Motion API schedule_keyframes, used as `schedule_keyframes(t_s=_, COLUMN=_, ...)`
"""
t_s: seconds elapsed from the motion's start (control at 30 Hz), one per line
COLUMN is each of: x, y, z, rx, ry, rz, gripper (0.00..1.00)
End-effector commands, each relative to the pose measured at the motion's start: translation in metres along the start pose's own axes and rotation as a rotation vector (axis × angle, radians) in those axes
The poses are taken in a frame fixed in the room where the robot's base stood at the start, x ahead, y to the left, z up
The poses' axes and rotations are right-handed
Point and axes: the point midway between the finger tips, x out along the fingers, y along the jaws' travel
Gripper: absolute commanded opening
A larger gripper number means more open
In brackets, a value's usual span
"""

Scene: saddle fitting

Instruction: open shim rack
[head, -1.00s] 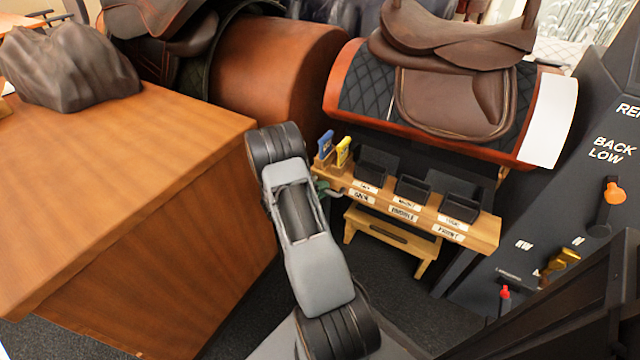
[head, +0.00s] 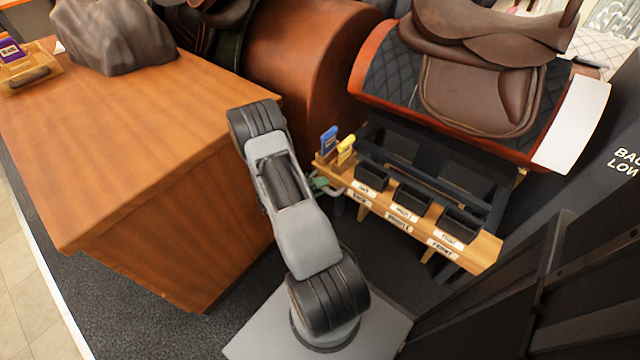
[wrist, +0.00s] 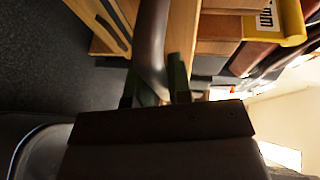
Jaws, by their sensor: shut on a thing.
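The shim rack (head: 482,250) is a wooden tray under the saddle stand, with black bins and white labels along its front. A grey curved handle (head: 336,191) sits at its left end; it also runs up the wrist view (wrist: 152,40). My gripper (head: 320,184), with green fingertips, is at this handle, partly hidden by my arm in the head view. In the wrist view my gripper (wrist: 160,88) has one fingertip on each side of the handle and is shut on it. The rack stands out from the stand, with dark rails and a gap behind the bins.
A blue shim (head: 328,141) and a yellow shim (head: 346,149) stand at the rack's left end. A large wooden cabinet (head: 150,200) is close on the left. A brown saddle (head: 470,90) rests above the rack. A dark panel stands at right.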

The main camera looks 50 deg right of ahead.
Motion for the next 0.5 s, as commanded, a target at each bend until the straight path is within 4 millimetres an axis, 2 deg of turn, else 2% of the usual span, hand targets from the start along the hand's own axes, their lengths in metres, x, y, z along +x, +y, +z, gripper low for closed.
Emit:
schedule_keyframes(t_s=0.03, x=-0.0004, y=0.0005, z=0.0010, rx=0.001, ry=-0.004, rz=0.001, gripper=0.00)
schedule_keyframes(t_s=0.07, x=-0.0005, y=0.0004, z=0.0010, rx=0.001, ry=-0.004, rz=0.001, gripper=0.22)
schedule_keyframes(t_s=0.3, x=-0.0006, y=0.0002, z=0.0005, rx=0.000, ry=-0.003, rz=0.000, gripper=0.44)
schedule_keyframes(t_s=0.5, x=-0.0009, y=0.0000, z=0.0003, rx=0.000, ry=-0.002, rz=0.000, gripper=0.44)
